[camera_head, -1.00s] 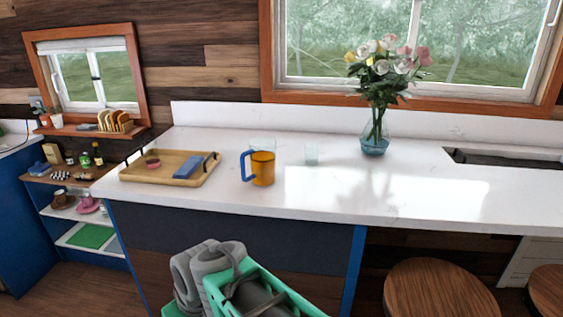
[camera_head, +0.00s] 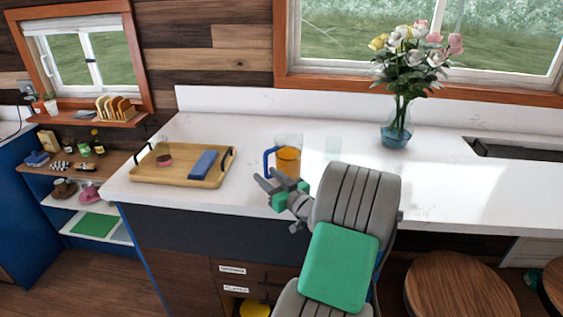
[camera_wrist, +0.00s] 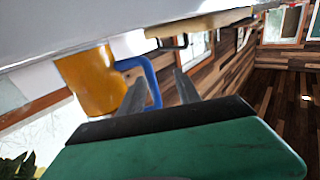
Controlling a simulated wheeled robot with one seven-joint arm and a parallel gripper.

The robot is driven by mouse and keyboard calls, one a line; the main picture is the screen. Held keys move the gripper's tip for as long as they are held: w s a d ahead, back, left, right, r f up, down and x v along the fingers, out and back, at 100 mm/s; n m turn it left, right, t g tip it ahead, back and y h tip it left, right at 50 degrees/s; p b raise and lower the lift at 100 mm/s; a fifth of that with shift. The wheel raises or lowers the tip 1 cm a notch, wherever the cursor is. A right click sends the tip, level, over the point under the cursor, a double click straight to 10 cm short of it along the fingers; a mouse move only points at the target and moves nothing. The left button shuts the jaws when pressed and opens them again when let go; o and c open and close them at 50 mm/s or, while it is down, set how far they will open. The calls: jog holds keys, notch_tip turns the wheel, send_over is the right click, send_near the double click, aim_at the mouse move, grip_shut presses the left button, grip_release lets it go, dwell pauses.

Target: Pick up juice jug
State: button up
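The juice jug (camera_head: 289,162) is a clear jug with orange juice and a blue handle on its left side. It stands upright on the white counter, its lower part partly hidden by my arm. My gripper (camera_head: 265,177) is at the counter's front edge, just in front and left of the jug. In the wrist view the jug (camera_wrist: 90,82) is tilted at the upper left. My open gripper (camera_wrist: 160,82) has its two grey fingers apart there. The blue handle shows near the left finger, partly behind it; I cannot tell whether they touch.
A wooden tray (camera_head: 143,173) with a blue block (camera_head: 203,164) and a small pink item lies left of the jug. A flower vase (camera_head: 396,128) is farther right. Stools (camera_head: 460,288) stand below the counter.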

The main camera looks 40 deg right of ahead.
jog(key=w+p, duration=0.1)
jog(key=w, duration=0.1)
jog(key=w+d+p, duration=0.1)
jog(key=w, duration=0.1)
jog(key=shift+w+r, duration=0.1)
jog(key=shift+w, duration=0.1)
grip_shut()
dwell(1.1)
jog(key=shift+r, duration=0.15)
